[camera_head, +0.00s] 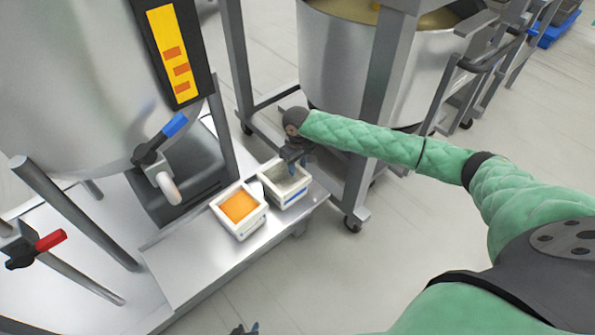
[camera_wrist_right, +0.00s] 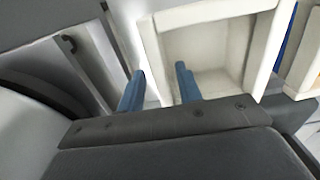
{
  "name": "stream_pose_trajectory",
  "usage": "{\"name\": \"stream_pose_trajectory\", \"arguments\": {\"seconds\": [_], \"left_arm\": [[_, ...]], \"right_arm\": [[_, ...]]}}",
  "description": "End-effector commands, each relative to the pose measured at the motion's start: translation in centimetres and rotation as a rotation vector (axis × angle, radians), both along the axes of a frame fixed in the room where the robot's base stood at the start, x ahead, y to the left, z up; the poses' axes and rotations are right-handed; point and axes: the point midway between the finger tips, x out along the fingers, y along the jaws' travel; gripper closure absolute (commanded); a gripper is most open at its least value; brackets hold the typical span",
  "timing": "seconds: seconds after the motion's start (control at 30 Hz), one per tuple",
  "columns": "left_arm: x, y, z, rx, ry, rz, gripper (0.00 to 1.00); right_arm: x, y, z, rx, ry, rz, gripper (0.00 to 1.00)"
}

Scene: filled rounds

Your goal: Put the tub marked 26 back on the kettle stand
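Two white tubs stand side by side on the metal kettle stand (camera_head: 185,262). One tub (camera_head: 263,211) holds something orange. The other tub (camera_head: 297,197) looks empty and is at the stand's right end. No number can be read, so I cannot tell which is 26. My right gripper (camera_head: 291,163) is at the far side of the empty tub. In the right wrist view the blue fingers (camera_wrist_right: 160,82) are apart, on either side of that tub's wall (camera_wrist_right: 152,48), with a gap showing inside. Only a sliver of my left gripper (camera_head: 245,330) shows at the bottom edge.
A big steel kettle (camera_head: 75,90) with a blue-handled tap (camera_head: 160,140) rises behind the stand. A red-handled valve (camera_head: 45,242) is at the left. Another kettle (camera_head: 340,60) on a wheeled grey frame stands behind my right arm. The floor (camera_head: 300,285) in front is clear.

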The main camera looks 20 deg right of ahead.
Motion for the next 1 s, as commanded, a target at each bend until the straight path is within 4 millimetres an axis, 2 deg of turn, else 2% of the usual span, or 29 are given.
{"name": "stream_pose_trajectory", "arguments": {"seconds": [0.03,0.2,0.4,0.6,1.0], "left_arm": [[0.0,0.0,0.2,0.0,0.0,0.0,0.62],[-0.1,0.0,0.6,-0.001,0.001,-0.001,0.62],[0.0,0.0,0.9,-0.001,0.0,-0.001,0.62],[0.0,0.0,0.9,-0.001,0.0,-0.001,0.62],[-0.1,0.0,0.8,0.0,0.003,-0.001,0.62]], "right_arm": [[0.1,0.0,1.3,0.001,-0.003,0.001,0.65],[0.0,0.1,4.4,0.001,-0.001,0.0,0.65],[0.0,0.0,7.0,0.001,0.0,-0.001,0.65],[0.0,0.0,7.9,0.002,0.001,-0.001,0.65],[0.0,0.0,7.9,0.001,0.0,-0.001,0.65]]}}
